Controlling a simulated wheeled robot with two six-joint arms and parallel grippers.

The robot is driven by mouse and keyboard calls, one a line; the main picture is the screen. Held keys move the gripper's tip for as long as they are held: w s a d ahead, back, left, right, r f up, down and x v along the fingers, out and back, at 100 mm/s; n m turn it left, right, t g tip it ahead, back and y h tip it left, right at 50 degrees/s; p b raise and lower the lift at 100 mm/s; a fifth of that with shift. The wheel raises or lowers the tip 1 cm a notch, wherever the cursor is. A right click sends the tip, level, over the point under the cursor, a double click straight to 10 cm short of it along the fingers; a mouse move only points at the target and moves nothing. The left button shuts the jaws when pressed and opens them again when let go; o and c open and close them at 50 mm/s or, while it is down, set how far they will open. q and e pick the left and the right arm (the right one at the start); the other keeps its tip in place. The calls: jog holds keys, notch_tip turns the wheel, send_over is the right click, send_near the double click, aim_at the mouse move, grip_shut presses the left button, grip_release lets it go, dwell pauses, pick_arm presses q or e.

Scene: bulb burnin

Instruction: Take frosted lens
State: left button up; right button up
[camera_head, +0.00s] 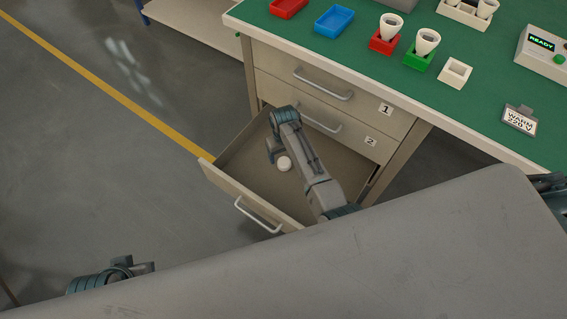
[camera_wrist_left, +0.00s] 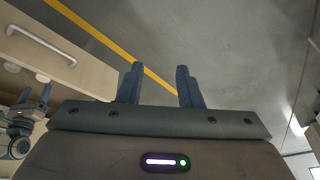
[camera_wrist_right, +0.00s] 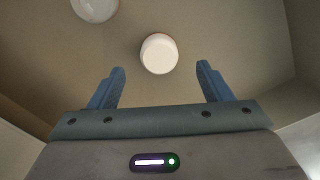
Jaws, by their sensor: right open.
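A white round lens (camera_head: 284,163), frosted in look, lies on the floor of the open bottom drawer (camera_head: 232,165). In the right wrist view the white lens (camera_wrist_right: 159,54) is ahead of the fingertips, roughly between their lines, and not touched. A second, glassier lens (camera_wrist_right: 95,8) is cut off at the top left there; my arm seems to hide it in the head view. My right gripper (camera_head: 273,150) reaches down into the drawer beside the white lens, open and empty (camera_wrist_right: 160,85). My left gripper (camera_wrist_left: 160,85) is open and empty over the bare floor, away from the drawer.
Above the drawer are two shut drawers and a green bench top (camera_head: 460,100). On it stand red and green blocks with white cups (camera_head: 389,27), a blue tray (camera_head: 334,21), a READY box (camera_head: 545,50) and a WARM sign (camera_head: 520,119). Drawer walls surround my right gripper.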

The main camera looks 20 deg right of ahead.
aim_at(284, 161)
notch_tip(284, 161, down, 5)
jog(key=shift+f+b, duration=0.15)
jog(key=shift+b, duration=0.6)
pick_arm(q)
jog(key=shift+w+d+f+t+h, duration=0.4)
jog(key=shift+w+d+f+t, duration=0.2)
jog(key=shift+d+f+t, duration=0.15)
pick_arm(e)
jog(key=c, duration=1)
